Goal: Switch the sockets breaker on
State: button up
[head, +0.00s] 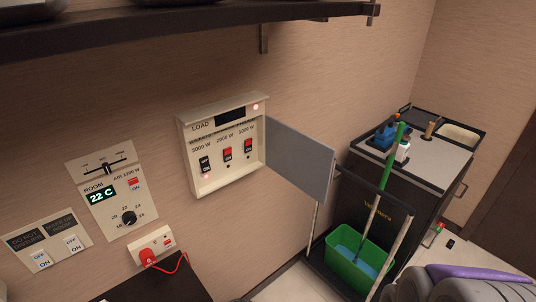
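The breaker box (183,150) is an open cream box on the wall, labelled LOAD, with a dark display (230,115) and a small glowing light at its top right. Its grey door (300,158) is swung open to the right. Inside are three rocker switches: a black and white one (205,164) on the left under "3000 W", a red and black one (227,154) in the middle under "2000 W", and another red and black one (248,146) on the right. The names above the wattages are too small to read surely. My gripper is not in view.
A thermostat panel (120,220), a switch plate (20,262) and a socket with a red plug (148,257) are left of and below the box. A dark shelf (180,22) runs above. A cleaning cart (390,195) with a green bucket (350,272) stands right, beyond the door.

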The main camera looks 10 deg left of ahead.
aim_at(204, 162)
jog(key=i+l+u, duration=0.1)
jog(key=l+u, duration=0.15)
jog(key=u, duration=0.25)
jog(key=l+u, duration=0.3)
jog(key=u, duration=0.15)
jog(key=i+l+u, duration=0.1)
jog(key=l+u, duration=0.2)
jog(key=u, duration=0.2)
jog(key=l+u, duration=0.3)
jog(key=u, duration=0.2)
jog(key=k+l+u, duration=0.15)
jog(key=l, duration=0.35)
jog(key=k+l+u, duration=0.15)
jog(key=l, duration=0.35)
jog(key=k+l+u, duration=0.15)
jog(key=k+l, duration=0.15)
jog(key=l, duration=0.15)
jog(key=k+l+u, duration=0.15)
jog(key=l, duration=0.25)
jog(key=k+l+u, duration=0.1)
jog(key=k+l, duration=0.5)
jog(key=l, duration=0.15)
jog(key=k+l, duration=0.2)
jog(key=l, duration=0.2)
jog(key=i+j+u, duration=0.15)
jog(key=i+j, duration=1.3)
jog(key=i, duration=0.05)
